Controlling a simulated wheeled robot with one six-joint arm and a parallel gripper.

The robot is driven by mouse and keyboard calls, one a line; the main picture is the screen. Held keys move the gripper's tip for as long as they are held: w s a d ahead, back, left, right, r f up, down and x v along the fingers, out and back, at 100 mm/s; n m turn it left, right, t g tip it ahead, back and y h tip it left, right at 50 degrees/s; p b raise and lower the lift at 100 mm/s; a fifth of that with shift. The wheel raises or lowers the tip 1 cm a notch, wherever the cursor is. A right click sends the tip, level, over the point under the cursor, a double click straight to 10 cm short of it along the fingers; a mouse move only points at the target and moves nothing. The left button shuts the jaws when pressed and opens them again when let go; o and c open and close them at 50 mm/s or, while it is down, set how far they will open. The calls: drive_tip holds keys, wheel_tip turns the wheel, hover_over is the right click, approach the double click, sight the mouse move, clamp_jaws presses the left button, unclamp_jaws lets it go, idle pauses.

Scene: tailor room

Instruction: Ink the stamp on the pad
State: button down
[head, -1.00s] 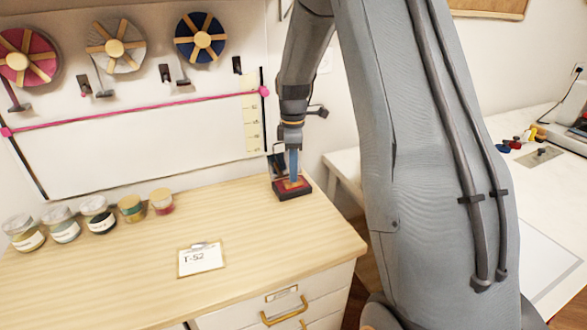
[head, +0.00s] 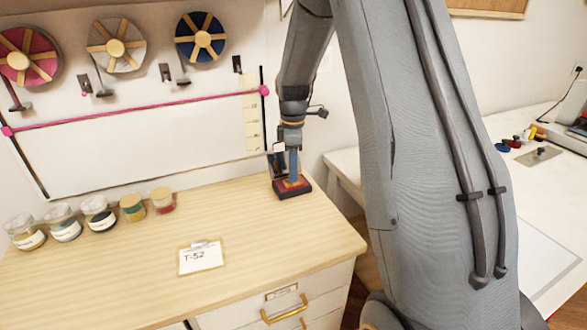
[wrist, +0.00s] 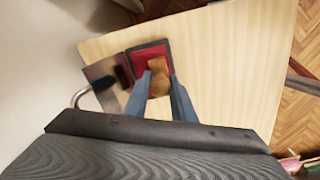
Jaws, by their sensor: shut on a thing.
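The ink pad, a red pad in a dark frame (head: 303,191), lies near the right end of the wooden cabinet top; its red face also shows in the wrist view (wrist: 149,52). My gripper (head: 293,174), with blue fingers, points down over the pad. In the wrist view my gripper (wrist: 159,83) is shut on the stamp's wooden handle (wrist: 158,72). The stamp stands over the red face, low at the pad. Its underside is hidden, so I cannot tell whether it touches the ink.
A holder with dark items (wrist: 103,76) stands beside the pad. Several jars (head: 97,215) line the back left of the cabinet top (head: 120,270). A card marked T-52 (head: 201,258) lies near the front. A white table (head: 535,220) is at the right.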

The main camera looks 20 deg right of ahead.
drive_tip(key=shift+s+f, duration=0.25)
drive_tip(key=shift+f, duration=0.15)
drive_tip(key=shift+w+r+p, duration=0.15)
drive_tip(key=shift+r+p, duration=1.1)
drive_tip(key=shift+r, duration=0.6)
drive_tip(key=shift+w+r+p, duration=0.1)
drive_tip(key=shift+r+p, duration=1.1)
drive_tip(key=shift+r, duration=0.65)
